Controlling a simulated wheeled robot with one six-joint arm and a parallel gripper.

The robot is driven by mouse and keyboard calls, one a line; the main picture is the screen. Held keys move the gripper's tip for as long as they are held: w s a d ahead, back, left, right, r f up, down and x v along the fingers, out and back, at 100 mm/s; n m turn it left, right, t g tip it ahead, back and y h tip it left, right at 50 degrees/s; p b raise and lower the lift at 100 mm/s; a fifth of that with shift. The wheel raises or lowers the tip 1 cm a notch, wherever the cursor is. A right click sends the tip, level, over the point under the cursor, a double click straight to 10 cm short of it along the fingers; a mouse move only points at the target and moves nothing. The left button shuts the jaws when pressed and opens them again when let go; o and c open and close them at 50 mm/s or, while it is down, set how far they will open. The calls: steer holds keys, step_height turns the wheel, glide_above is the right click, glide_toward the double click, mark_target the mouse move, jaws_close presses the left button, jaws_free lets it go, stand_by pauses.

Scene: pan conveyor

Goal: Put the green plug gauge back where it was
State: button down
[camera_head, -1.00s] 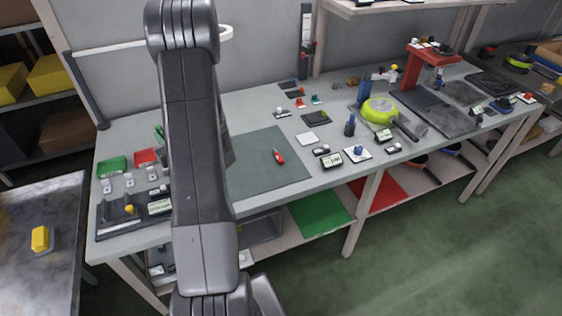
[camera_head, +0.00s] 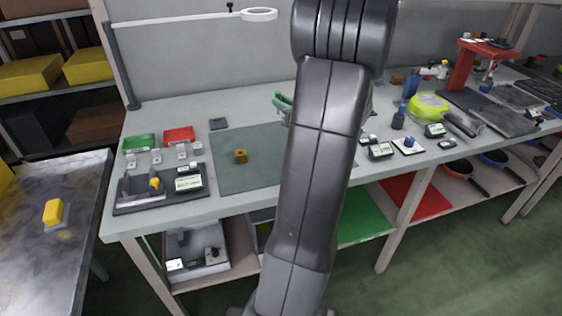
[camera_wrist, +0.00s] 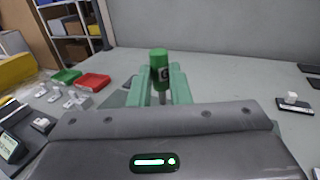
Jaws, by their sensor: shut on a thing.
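The green plug gauge (camera_wrist: 159,66) is a green cylinder with a letter mark and a thin metal pin below. It stands upright between the green fingers of my gripper (camera_wrist: 161,88) in the wrist view, and my gripper is shut on it. In the head view my gripper (camera_head: 284,103) shows only in part, as green fingers over the bench near the back edge of the green-grey mat (camera_head: 225,177). My arm hides the rest of it and the gauge there.
A green tray (camera_head: 139,143) and a red tray (camera_head: 179,135) stand at the bench's left, with small pale blocks before them. A dark fixture (camera_head: 135,205) with a display is in front. A brass-coloured block (camera_head: 240,156) lies on the mat. A lime pan (camera_head: 428,106) is at right.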

steer(key=shift+n+g+y, duration=0.3)
steer(key=shift+y, duration=0.1)
steer(key=f+b, duration=0.1)
steer(key=f, duration=0.2)
steer(key=f+b, duration=0.1)
steer(key=f, duration=0.3)
steer(key=f+b, duration=0.2)
steer(key=f, duration=0.1)
steer(key=shift+s+d+f, duration=0.25)
steer(key=shift+s+d, duration=0.1)
steer(key=shift+f, duration=0.1)
steer(key=shift+f, duration=0.15)
steer(key=c, duration=1.3)
jaws_free()
steer(key=shift+c, duration=0.2)
